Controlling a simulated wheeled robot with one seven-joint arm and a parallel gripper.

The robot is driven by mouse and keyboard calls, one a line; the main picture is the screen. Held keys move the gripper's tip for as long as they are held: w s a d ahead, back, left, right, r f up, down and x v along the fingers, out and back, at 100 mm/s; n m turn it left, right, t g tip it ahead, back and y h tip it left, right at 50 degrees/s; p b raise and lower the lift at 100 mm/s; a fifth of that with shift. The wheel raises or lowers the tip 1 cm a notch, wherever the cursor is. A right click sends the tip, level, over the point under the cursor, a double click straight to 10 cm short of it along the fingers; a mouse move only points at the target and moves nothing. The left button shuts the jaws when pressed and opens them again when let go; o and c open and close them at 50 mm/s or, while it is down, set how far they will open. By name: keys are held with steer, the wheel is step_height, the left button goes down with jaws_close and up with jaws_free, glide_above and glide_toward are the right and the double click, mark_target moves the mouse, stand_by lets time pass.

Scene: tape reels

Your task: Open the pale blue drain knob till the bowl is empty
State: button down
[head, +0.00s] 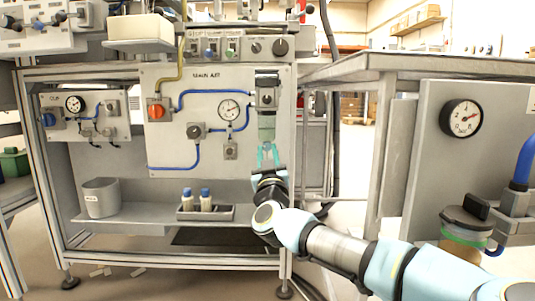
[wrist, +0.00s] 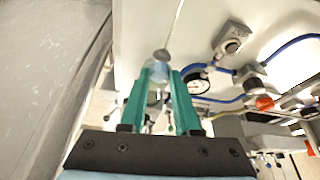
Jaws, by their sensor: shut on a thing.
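The filter bowl (head: 267,128) hangs under a grey housing (head: 267,92) at the right edge of the panel marked MAIN AIR in the head view. My gripper (head: 267,149) points up from below, with its two teal fingers just under the bowl. In the wrist view my gripper (wrist: 160,74) is shut on the pale blue drain knob (wrist: 158,72), which shows between the fingertips. In the head view the fingers hide the knob. The liquid level in the bowl is too small to tell.
An orange knob (head: 156,110), a dial gauge (head: 229,109) and blue hoses are on the panel left of the bowl. A shelf below holds a grey bin (head: 100,198) and a tray (head: 188,214) with blue-capped bottles. A bench leg (head: 381,150) stands to the right.

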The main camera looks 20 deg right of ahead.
steer(key=shift+a+r+m+p, duration=0.1)
steer(key=shift+r+m+p, duration=0.1)
steer(key=shift+m+p, duration=0.35)
steer(key=shift+f+m+g+h, duration=0.15)
steer(key=shift+m+g+h, duration=0.15)
steer(key=shift+m+h, duration=0.35)
steer(key=c, duration=0.6)
jaws_free()
steer(key=shift+p+v, duration=1.7)
steer(key=shift+v, duration=3.75)
steer(key=shift+f, duration=0.1)
